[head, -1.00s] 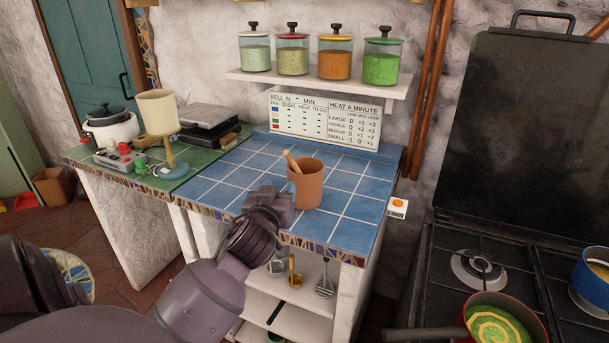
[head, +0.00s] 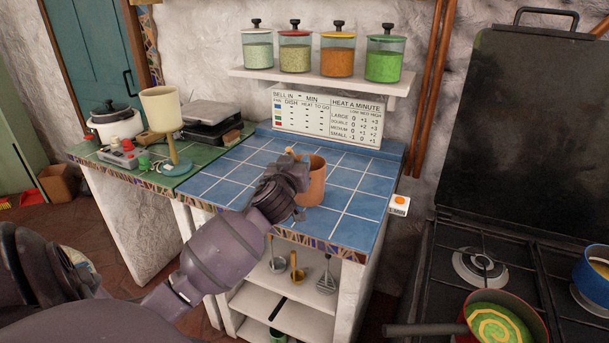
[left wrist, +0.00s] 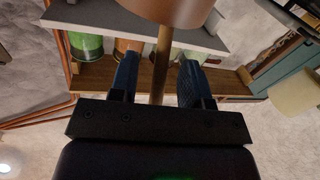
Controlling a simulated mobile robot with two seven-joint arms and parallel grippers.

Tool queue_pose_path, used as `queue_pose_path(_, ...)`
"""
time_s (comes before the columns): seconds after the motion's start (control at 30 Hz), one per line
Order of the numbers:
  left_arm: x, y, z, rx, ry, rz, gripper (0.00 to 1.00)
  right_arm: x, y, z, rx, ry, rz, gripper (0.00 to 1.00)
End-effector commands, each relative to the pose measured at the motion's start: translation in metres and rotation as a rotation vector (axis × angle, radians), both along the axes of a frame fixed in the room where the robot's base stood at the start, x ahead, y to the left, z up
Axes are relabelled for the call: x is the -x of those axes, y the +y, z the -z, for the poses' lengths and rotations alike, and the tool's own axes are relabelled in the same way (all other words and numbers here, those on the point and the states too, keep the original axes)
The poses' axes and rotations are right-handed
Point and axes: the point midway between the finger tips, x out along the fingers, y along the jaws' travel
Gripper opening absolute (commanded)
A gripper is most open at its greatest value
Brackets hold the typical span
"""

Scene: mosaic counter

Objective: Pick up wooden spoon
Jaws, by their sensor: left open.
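The wooden spoon (head: 291,152) stands tilted in a terracotta pot (head: 316,185) on the blue tiled counter, its upper end showing above the rim to the left. My left gripper (head: 290,178) is at the pot's left side, close to the rim, and covers part of the pot. In the left wrist view the spoon's handle (left wrist: 161,62) runs between the two fingers of the open gripper (left wrist: 157,80), with a gap on each side. The pot (left wrist: 170,8) shows at the top of that view. My right gripper is not in view.
A shelf (head: 318,77) with several lidded jars is on the wall behind. A stove (head: 455,235) with a red pan (head: 505,310) stands to the right. The blue tiles (head: 360,205) right of the pot are clear.

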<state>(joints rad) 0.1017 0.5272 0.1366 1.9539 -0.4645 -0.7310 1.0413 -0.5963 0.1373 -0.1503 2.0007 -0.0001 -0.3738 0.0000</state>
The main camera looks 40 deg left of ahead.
Motion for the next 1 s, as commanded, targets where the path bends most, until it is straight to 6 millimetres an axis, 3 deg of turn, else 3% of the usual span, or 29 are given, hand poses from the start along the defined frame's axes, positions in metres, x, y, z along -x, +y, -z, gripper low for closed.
queue_pose_path(0.37, -0.0078, 0.0047, 0.0005, 0.000, 0.000, -0.001, 0.42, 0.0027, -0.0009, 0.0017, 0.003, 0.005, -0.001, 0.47)
queue_pose_path(0.63, -0.0076, 0.0046, 0.0005, 0.000, 0.000, -0.001, 0.01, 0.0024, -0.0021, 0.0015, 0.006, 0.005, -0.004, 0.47)
queue_pose_path(1.0, -0.0077, 0.0045, -0.0032, 0.000, -0.001, 0.000, 0.00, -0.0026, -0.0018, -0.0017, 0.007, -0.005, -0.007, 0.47)
